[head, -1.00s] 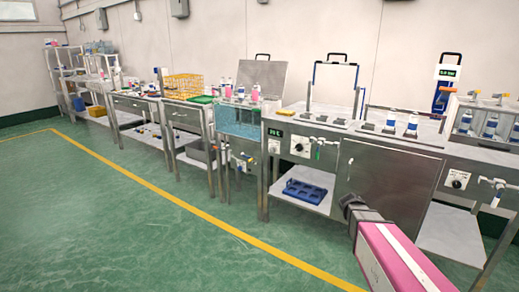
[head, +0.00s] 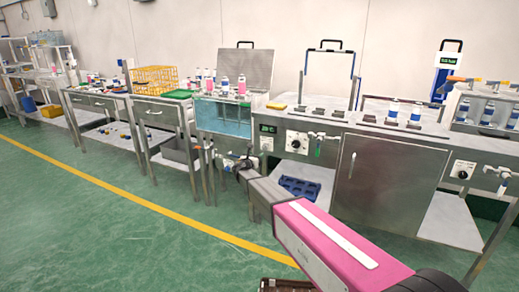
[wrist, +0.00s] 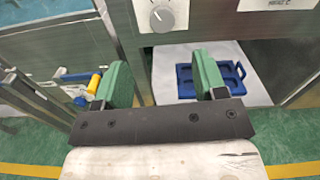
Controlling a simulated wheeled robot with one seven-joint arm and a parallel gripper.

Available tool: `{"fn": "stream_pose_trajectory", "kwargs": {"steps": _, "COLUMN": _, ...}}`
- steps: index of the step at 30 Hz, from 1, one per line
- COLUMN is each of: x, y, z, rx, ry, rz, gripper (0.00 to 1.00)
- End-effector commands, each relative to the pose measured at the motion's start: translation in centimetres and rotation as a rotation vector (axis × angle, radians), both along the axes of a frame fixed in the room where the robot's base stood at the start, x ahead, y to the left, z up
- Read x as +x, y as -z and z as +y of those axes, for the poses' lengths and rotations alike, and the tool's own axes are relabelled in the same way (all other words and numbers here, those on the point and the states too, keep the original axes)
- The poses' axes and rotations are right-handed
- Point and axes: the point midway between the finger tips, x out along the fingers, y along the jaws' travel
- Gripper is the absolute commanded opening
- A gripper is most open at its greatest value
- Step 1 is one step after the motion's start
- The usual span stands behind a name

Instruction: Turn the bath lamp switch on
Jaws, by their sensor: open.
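The water bath (head: 224,117) is a clear tank with blue-tinted water, left of centre in the head view. Bottles stand along its top. Small fittings under it are partly hidden by my arm, and I cannot make out which is the lamp switch. My gripper (wrist: 163,78) is open and empty in the wrist view, its green-padded fingers apart. In the head view my fingertips are hidden, and my wrist is in front of the area just below and right of the bath.
A steel bench with a cabinet door (head: 387,183) stands right of the bath. Its panel has a green display (head: 267,129) and a dial (head: 297,143). A blue tray (head: 299,188) lies on its lower shelf. Bench legs stand close to my wrist. Green floor lies open in front.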

Motion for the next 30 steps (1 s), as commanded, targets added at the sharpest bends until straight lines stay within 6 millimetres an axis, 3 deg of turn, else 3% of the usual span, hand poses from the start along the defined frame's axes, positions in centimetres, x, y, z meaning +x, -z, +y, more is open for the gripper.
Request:
{"fn": "stream_pose_trajectory", "kwargs": {"steps": 5, "x": 1.7, "y": 0.1, "z": -0.7, "rx": 0.003, "ry": 0.004, "rz": 0.000, "gripper": 0.65}}
{"fn": "stream_pose_trajectory", "kwargs": {"steps": 18, "x": 8.6, "y": 0.1, "z": -3.1, "rx": 0.005, "ry": 0.003, "rz": -0.001, "gripper": 0.65}}
{"fn": "stream_pose_trajectory", "kwargs": {"steps": 23, "x": 9.7, "y": 0.0, "z": -3.7, "rx": 0.005, "ry": 0.003, "rz": -0.001, "gripper": 0.65}}
{"fn": "stream_pose_trajectory", "kwargs": {"steps": 30, "x": 9.8, "y": 0.0, "z": -3.7, "rx": 0.005, "ry": 0.003, "rz": -0.001, "gripper": 0.65}}
